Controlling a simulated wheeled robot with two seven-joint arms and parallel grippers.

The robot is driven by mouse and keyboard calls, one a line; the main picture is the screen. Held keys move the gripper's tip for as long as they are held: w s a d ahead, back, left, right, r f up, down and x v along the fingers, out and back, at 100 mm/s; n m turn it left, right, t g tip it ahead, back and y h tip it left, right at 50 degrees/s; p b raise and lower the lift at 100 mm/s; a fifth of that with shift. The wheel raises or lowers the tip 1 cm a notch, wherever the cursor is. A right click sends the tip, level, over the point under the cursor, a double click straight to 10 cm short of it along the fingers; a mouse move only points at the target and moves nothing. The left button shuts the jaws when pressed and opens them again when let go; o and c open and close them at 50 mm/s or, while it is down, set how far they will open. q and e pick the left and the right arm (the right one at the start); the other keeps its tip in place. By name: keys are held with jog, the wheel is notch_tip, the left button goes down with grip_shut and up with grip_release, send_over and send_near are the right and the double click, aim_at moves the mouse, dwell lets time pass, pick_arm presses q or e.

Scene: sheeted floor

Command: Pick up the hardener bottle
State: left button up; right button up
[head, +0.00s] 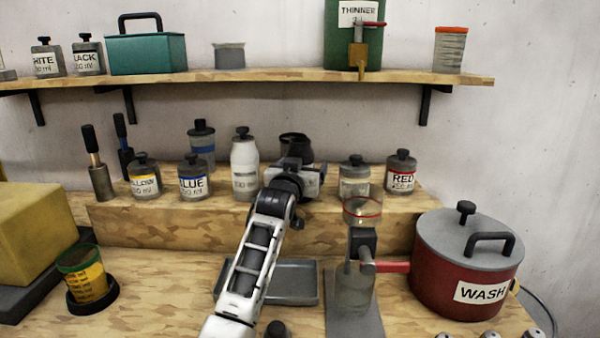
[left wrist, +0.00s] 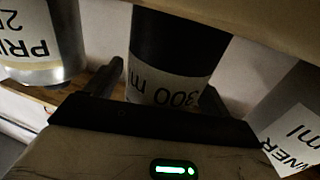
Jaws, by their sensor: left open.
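A dark bottle (head: 295,142) stands on the raised wooden step, mostly hidden behind my left gripper (head: 296,168). In the left wrist view the dark bottle (left wrist: 178,45) fills the middle and shows an upside-down "300 ml" label. Its name is hidden, so I cannot read whether it says hardener. My left gripper (left wrist: 160,92) is open, with one finger on each side of the bottle's lower visible part. I cannot tell whether the fingers touch it. My right gripper is not in view.
A white bottle (head: 244,168) stands close on the left and a grey bottle (head: 354,188) on the right. The left wrist view shows a "PRI" can (left wrist: 38,45) and a "NER" bottle (left wrist: 295,105) flanking closely. A shelf (head: 270,76) hangs above; a red pot (head: 440,285) stands at right.

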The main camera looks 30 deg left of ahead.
pick_arm(q)
jog(key=c, duration=1.4)
jog(key=shift+r, duration=0.1)
